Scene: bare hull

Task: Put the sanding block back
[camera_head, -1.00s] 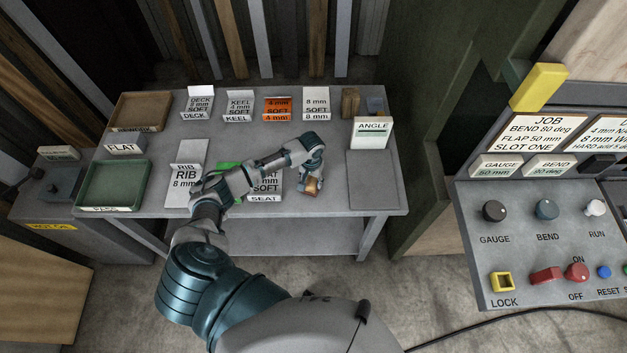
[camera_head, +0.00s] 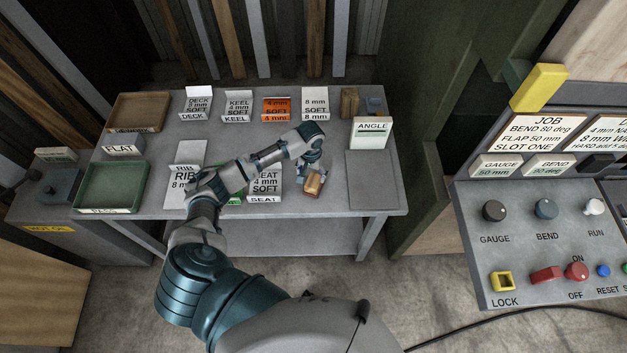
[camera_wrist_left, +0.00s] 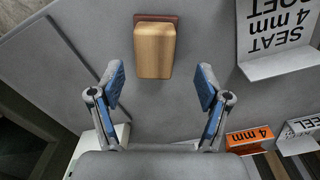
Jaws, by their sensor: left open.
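The sanding block (camera_head: 314,184), a pale wooden block with a reddish-brown edge, is on the front part of the grey table, right of the SEAT card (camera_head: 265,183). My left gripper (camera_head: 311,171) is open and empty close behind the block. In the left wrist view the block (camera_wrist_left: 154,51) stands beyond the open fingertips (camera_wrist_left: 160,85), roughly centred on the gap and apart from both fingers. My left arm hides part of the table's middle and part of the cards there. My right gripper is not in view.
The table (camera_head: 325,207) also holds a brown tray (camera_head: 139,112), a green tray (camera_head: 112,187), several label cards, another wooden block (camera_head: 350,102) at the back and an ANGLE sign (camera_head: 371,133). A flat grey plate (camera_head: 373,180) lies at right. A control panel (camera_head: 540,235) stands farther right.

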